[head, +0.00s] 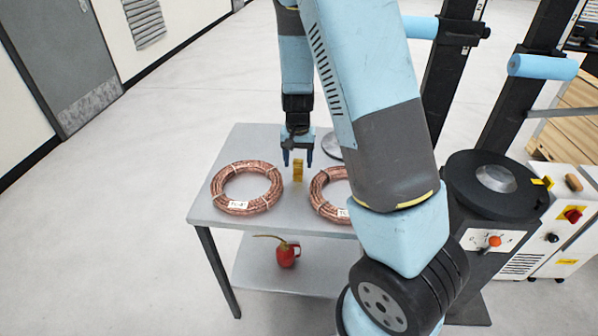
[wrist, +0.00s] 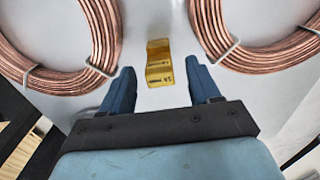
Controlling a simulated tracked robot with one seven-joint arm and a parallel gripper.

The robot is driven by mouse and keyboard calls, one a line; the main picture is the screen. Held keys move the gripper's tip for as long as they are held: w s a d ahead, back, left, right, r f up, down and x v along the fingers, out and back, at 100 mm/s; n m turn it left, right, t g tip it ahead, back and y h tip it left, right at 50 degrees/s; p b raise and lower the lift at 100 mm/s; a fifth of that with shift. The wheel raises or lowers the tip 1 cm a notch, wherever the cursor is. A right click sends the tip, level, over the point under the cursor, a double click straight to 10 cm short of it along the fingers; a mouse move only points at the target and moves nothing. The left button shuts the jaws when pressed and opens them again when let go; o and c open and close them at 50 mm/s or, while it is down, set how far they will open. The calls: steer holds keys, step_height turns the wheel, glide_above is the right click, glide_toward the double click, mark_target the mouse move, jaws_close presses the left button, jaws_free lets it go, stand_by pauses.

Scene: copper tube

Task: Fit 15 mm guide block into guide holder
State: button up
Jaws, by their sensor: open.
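A yellow guide block (head: 298,172) stands on the grey table between two copper coils. The wrist view shows the same block (wrist: 159,63) with dark lettering too small to read surely. My gripper (head: 297,163) is open with its fingers pointing down over the block. In the wrist view, the block lies between and slightly beyond the two blue fingertips of my gripper (wrist: 161,78), with a gap on each side. I cannot make out the guide holder for certain in either view.
Copper coils lie left (head: 246,188) and right (head: 328,194) of the block, the right one partly behind my arm. A red oil can (head: 287,254) sits on the lower shelf. A machine with a black round top (head: 495,172) and a white control box (head: 575,215) stand to the right.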

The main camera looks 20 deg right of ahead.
mark_target(298, 170)
steer(key=shift+f, duration=1.4)
jaws_close()
